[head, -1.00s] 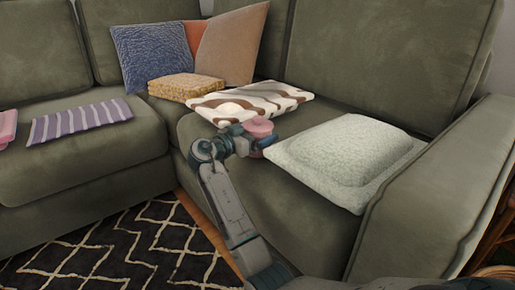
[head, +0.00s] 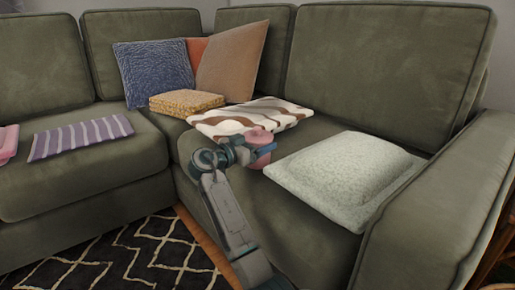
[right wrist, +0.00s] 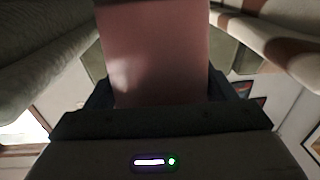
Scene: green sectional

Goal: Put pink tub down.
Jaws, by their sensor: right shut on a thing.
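The pink tub (head: 259,137) is held in my right gripper (head: 262,150), above or at the seat of the green sectional (head: 205,165). The dark and blue gripper parts cross the tub and hide its middle. In the right wrist view the tub (right wrist: 155,50) fills the upper middle, between the dark fingers. Whether its underside touches the seat cannot be told. My left gripper is not in view.
A brown-and-white patterned cushion (head: 250,115) lies just behind the tub, and a pale green cushion (head: 345,170) lies to its right. A purple striped cloth (head: 80,136) lies left.

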